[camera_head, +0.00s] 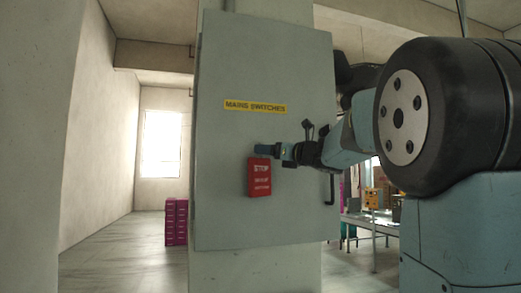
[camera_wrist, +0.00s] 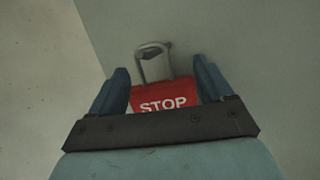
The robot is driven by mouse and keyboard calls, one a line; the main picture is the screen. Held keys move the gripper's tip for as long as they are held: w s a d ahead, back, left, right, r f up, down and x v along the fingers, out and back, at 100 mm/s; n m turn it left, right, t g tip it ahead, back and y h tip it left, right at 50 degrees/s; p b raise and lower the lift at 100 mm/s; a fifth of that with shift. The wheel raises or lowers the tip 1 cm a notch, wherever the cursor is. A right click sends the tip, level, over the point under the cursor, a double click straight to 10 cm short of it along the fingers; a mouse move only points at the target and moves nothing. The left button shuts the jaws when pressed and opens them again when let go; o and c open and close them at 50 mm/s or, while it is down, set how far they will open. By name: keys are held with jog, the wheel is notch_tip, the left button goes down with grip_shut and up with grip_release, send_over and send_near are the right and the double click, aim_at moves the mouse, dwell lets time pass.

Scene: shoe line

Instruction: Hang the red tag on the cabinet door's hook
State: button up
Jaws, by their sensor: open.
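The red tag (camera_head: 259,178) hangs upright against the grey cabinet door (camera_head: 225,150), below the yellow "MAINS SWITCHES" label (camera_head: 256,107). In the wrist view the tag (camera_wrist: 160,97) reads "STOP" and shows between my fingers, with a grey metal loop (camera_wrist: 154,64) at its top against the door. My gripper (camera_head: 263,151) is at the tag's top edge; its two blue fingers (camera_wrist: 163,82) are apart, one on each side of the tag, with gaps visible. The hook itself cannot be made out clearly; the loop hides that spot.
The door's dark handle (camera_head: 331,188) is at its right edge. A table (camera_head: 372,222) with equipment stands behind to the right. Purple boxes (camera_head: 176,222) are stacked on the floor at the left. The floor on the left is otherwise clear.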

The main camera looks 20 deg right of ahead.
jog(key=s+a+r+v, duration=0.1)
jog(key=v, duration=0.8)
jog(key=s+a+f+n+g+h, duration=0.1)
jog(key=s+a+f+n+g, duration=0.25)
jog(key=f+n, duration=0.2)
jog(key=s+a+f+n+g+h, duration=0.1)
jog(key=s+a+f+n+g, duration=0.1)
jog(key=s+a+f+n, duration=0.35)
jog(key=s+a+f+n+g, duration=0.2)
jog(key=f+n, duration=0.1)
jog(key=f, duration=0.5)
jog(key=s+d+f+n+g+h, duration=0.4)
jog(key=s+f+n+h, duration=0.3)
jog(key=s+f+n, duration=0.7)
jog(key=shift+d+f+n+h, duration=0.25)
jog(key=shift+f+n+h, duration=0.15)
jog(key=shift+f+n, duration=0.9)
jog(key=shift+s+f, duration=0.15)
jog(key=shift+f, duration=0.05)
